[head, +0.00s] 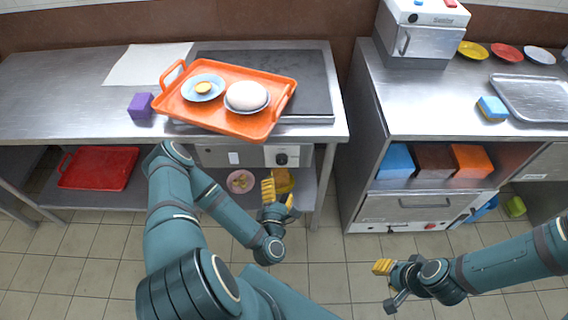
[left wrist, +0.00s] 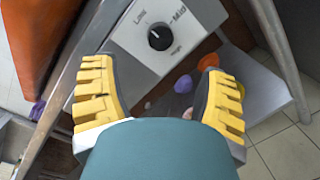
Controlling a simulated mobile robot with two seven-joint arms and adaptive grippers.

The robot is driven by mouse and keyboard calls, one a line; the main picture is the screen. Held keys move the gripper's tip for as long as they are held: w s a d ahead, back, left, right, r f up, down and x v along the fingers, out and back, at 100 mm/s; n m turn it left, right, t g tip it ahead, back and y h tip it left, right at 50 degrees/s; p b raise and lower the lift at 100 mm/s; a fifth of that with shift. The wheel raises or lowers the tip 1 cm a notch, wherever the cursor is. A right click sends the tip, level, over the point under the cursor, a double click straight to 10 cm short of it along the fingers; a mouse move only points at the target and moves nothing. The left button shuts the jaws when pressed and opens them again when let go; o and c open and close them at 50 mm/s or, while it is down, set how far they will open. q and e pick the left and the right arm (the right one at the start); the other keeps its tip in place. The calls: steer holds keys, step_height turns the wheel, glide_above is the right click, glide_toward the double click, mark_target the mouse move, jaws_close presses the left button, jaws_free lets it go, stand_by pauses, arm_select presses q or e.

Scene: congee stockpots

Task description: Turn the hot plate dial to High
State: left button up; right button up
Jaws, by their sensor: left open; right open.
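The hot plate dial (head: 282,158) is a round black knob on a light panel (head: 302,153) at the front of the left counter. In the left wrist view the dial (left wrist: 159,37) has Low printed at its upper left and Mid at its upper right; a label at its lower right is too small to read surely. A pale mark on the knob points up-left, toward Low. My left gripper (head: 279,193) is open, below and in front of the panel. Its yellow fingers (left wrist: 155,72) are apart, with the dial beyond them and untouched. My right gripper (head: 384,287) is open and empty over the floor.
Beneath is a shelf with a red tray (head: 62,178). Floor between the counters is clear.

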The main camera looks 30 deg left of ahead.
mark_target(283, 162)
arm_select(q)
steer(key=b+x, duration=0.1)
steer(key=x, duration=0.9)
steer(key=shift+w, duration=0.15)
steer(key=c, duration=1.2)
